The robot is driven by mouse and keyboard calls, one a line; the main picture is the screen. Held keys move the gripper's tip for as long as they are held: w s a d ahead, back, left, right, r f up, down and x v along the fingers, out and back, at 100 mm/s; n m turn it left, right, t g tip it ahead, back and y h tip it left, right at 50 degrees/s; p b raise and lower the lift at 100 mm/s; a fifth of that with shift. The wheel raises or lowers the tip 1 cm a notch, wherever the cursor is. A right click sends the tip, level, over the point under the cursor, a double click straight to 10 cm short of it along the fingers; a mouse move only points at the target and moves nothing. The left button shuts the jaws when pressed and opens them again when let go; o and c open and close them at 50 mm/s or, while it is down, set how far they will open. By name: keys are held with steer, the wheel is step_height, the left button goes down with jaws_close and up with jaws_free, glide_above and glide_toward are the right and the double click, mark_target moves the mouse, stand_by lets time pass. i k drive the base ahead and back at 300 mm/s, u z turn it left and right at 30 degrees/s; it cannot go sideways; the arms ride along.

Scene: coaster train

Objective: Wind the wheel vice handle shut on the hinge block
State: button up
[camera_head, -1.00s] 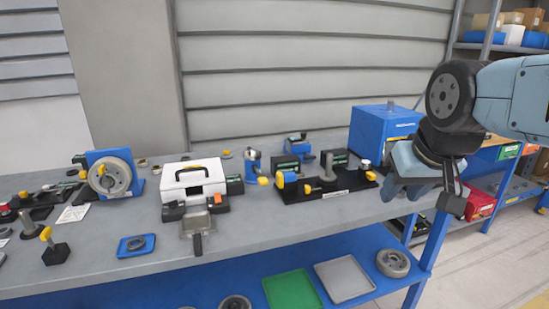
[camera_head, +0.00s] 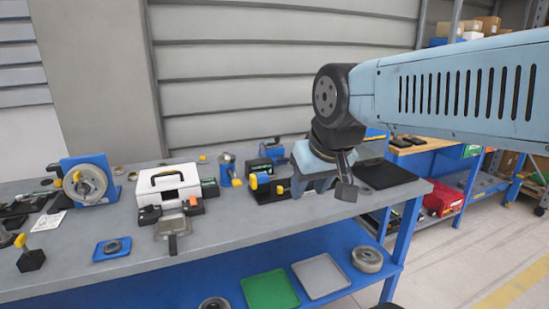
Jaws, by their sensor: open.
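A blue upright stand (camera_head: 105,165) at the left of the bench carries a grey handwheel (camera_head: 86,182) with a yellow grip; it looks like the wheel vice, though I cannot be sure. No hinge block can be told for certain in its jaws at this distance. My gripper (camera_head: 309,188) is open, seen from behind, with its fingers pointing down over the right part of the bench. It is well to the right of the handwheel. No object shows between its fingers, and it hides part of a black fixture board behind it.
A white case (camera_head: 170,183) with a black and yellow handle stands between the handwheel and my gripper. Blue fixtures with yellow knobs (camera_head: 238,183) stand beside it. A blue tray (camera_head: 113,249) lies near the front edge. Green (camera_head: 270,290) and grey trays (camera_head: 321,275) lie on the lower shelf.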

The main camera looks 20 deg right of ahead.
mark_target(280, 160)
steer(key=u, duration=0.05)
steer(key=i, duration=1)
steer(key=z, duration=0.05)
